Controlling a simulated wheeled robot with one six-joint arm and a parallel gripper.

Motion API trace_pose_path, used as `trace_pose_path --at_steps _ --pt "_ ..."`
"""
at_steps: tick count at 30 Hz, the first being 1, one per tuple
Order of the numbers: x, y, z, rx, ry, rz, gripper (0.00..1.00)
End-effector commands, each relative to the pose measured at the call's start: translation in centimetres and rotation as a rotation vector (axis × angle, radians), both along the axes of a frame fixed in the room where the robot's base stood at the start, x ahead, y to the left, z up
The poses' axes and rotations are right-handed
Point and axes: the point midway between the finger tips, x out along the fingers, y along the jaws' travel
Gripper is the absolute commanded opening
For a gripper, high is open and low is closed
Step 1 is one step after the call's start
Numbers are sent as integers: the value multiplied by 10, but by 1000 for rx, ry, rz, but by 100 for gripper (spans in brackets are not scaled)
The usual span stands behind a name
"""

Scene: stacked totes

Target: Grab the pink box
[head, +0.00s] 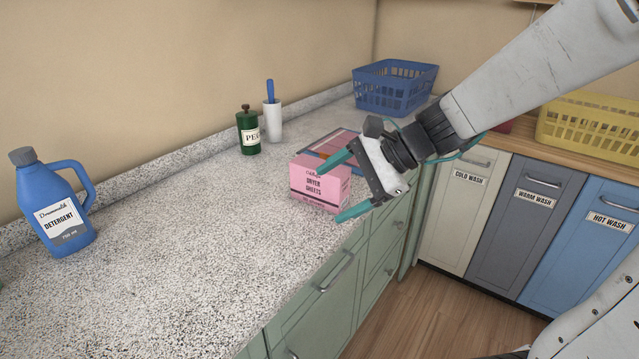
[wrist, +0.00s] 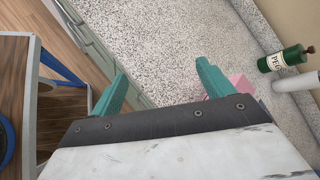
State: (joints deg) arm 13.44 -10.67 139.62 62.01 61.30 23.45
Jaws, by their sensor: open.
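The pink box (head: 318,184), labelled dryer sheets, stands upright on the speckled counter (head: 190,230) near its front edge. In the wrist view only a part of the pink box (wrist: 241,86) shows, beside and behind the right finger. My gripper (head: 342,187) is open and empty, with its teal fingers spread close to the box's right side. In the head view one fingertip overlaps the box's upper right part and the other is near its lower right corner. In the wrist view the space between the fingers of my gripper (wrist: 160,80) shows bare counter and the counter's edge. I cannot tell whether a finger touches the box.
A green bottle (head: 248,133) and a white cup (head: 272,122) stand farther back. A blue detergent jug (head: 55,205) is at the left, a blue basket (head: 393,88) at the back. The counter's middle is clear.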

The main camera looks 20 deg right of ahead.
Motion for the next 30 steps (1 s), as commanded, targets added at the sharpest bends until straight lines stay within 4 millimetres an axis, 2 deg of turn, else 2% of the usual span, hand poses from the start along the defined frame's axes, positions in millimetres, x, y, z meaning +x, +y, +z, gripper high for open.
trace_pose_path --at_steps 1,3,6,9,12,15,26,30 --pt "27 -10 -8 97 62 -137 80" --pt "62 -26 -17 231 137 -326 80" --pt "101 -53 -31 387 224 -551 80" --pt "124 -74 -42 489 279 -697 80" --pt "135 -86 -49 543 305 -775 80" --pt "143 -88 -53 565 317 -804 80" --pt "169 -67 -66 565 318 -803 80" --pt "186 -55 -74 564 317 -802 80"
